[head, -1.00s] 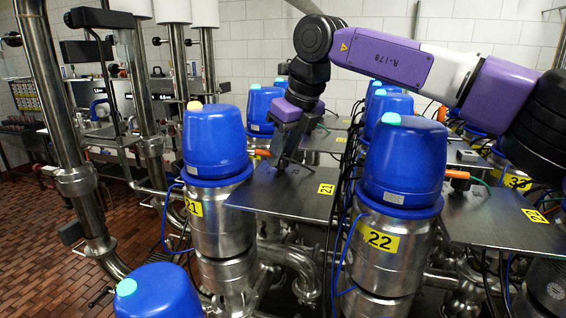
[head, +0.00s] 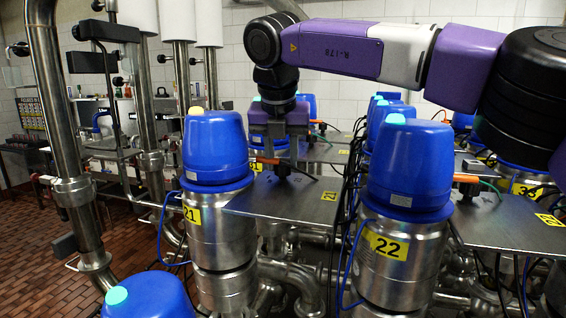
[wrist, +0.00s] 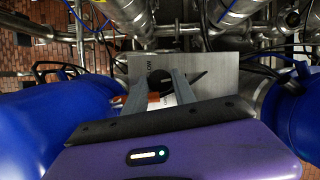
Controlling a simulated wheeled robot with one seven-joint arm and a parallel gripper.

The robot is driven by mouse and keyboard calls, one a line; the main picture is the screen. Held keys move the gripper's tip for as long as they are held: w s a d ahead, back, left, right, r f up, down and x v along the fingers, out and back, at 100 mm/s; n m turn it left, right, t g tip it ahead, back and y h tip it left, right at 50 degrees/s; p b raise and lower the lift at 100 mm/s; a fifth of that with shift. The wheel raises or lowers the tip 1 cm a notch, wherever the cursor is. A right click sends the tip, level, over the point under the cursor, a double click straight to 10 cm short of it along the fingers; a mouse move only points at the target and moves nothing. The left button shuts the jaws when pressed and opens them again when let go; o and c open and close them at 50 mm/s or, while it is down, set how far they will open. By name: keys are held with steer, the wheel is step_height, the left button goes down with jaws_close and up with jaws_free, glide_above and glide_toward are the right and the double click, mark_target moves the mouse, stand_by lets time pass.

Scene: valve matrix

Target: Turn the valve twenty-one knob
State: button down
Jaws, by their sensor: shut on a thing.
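The valve twenty-one plate (head: 270,200) is a flat metal shelf beside the blue-capped valve 21 (head: 214,147), with a yellow 21 tag (head: 329,196). My gripper (head: 283,164) points down over this plate and is shut on the small dark valve twenty-one knob (head: 283,171). The fingers hide most of the knob. In the wrist view my gripper (wrist: 162,80) reaches onto the plate (wrist: 225,72). A dark pointed shape lies on the plate beside the right finger; whether it is knob or shadow I cannot tell.
Valve 22 (head: 405,165), with a blue cap, stands close right of the plate. Another blue cap (head: 150,296) is at the lower left. Dark cables (head: 345,215) run between the plate and valve 22. An orange connector (head: 265,161) sits by my fingers. Red brick floor (head: 25,250) lies left.

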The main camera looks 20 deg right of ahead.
steer(key=shift+m+h, duration=0.3)
steer(key=shift+m, duration=0.5)
steer(key=c, duration=1)
jaws_free()
steer(key=shift+a, duration=0.1)
steer(key=shift+g, duration=0.3)
steer(key=p+v, duration=0.3)
steer(key=v, duration=0.4)
steer(key=shift+s+a+r, duration=0.1)
steer(key=shift+s+r, duration=0.05)
steer(key=shift+r, duration=0.2)
